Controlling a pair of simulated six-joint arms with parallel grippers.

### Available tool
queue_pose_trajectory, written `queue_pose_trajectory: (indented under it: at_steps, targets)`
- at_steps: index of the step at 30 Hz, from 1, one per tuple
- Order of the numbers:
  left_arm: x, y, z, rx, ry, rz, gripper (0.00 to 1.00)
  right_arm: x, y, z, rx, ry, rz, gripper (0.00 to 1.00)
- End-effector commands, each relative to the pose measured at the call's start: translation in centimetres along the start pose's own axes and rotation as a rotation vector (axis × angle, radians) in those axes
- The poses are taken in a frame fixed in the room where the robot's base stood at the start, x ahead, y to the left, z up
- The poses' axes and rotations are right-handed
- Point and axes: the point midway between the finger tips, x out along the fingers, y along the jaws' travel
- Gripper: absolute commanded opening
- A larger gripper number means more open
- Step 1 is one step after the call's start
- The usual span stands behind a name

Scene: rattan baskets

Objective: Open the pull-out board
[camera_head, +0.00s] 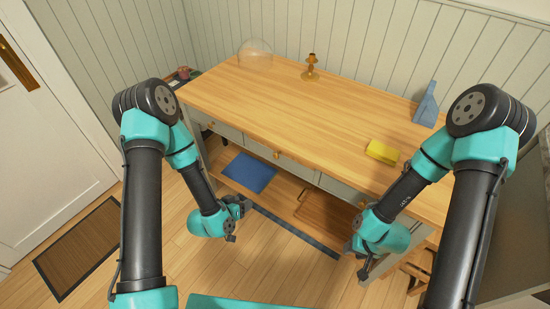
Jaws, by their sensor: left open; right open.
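A wooden-topped cabinet (300,115) stands ahead of me, with a grey-green front of drawer-like panels. One front panel (290,162) has a small brass knob (277,154). I cannot tell which front part is the pull-out board; no board clearly sticks out from under the top. My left gripper (238,212) is open and in front of the cabinet, over the floor, apart from the front. My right gripper (354,246) is open near the cabinet's right front; the arm hides part of that front, and its fingertips are hard to make out.
On the top are a glass dome (256,54), a brass candlestick (310,70), a yellow block (382,152) and a blue-grey object (427,106). A blue flat item (249,173) lies on the lower shelf. A brown doormat (80,248) lies at left. The middle of the top is clear.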

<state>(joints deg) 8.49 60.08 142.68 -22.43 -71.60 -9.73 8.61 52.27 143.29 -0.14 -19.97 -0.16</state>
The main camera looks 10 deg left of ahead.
Motion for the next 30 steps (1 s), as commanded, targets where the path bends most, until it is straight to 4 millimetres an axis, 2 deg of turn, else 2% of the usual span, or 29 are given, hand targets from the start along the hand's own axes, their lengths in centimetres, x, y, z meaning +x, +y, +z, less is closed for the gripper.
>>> queue_pose_trajectory:
  at_steps: [6, 12, 24, 30]
  targets:
    - [0.7, 2.0, -3.7, 0.061, 0.303, 0.084, 0.53, 0.0, 0.0, 0.0, 0.000, 0.000, 0.000, 0.43]
    - [0.2, 3.0, -5.8, 0.072, 0.486, 0.123, 0.53, 0.0, 0.0, 0.0, 0.000, 0.000, 0.000, 0.43]
    - [0.1, 3.2, -6.2, 0.072, 0.518, 0.129, 0.53, 0.0, 0.0, 0.0, 0.000, 0.000, 0.000, 0.43]
    - [0.9, 3.3, -6.6, 0.075, 0.517, 0.129, 0.53, 0.0, 0.0, 0.0, 0.000, 0.000, 0.000, 0.43]
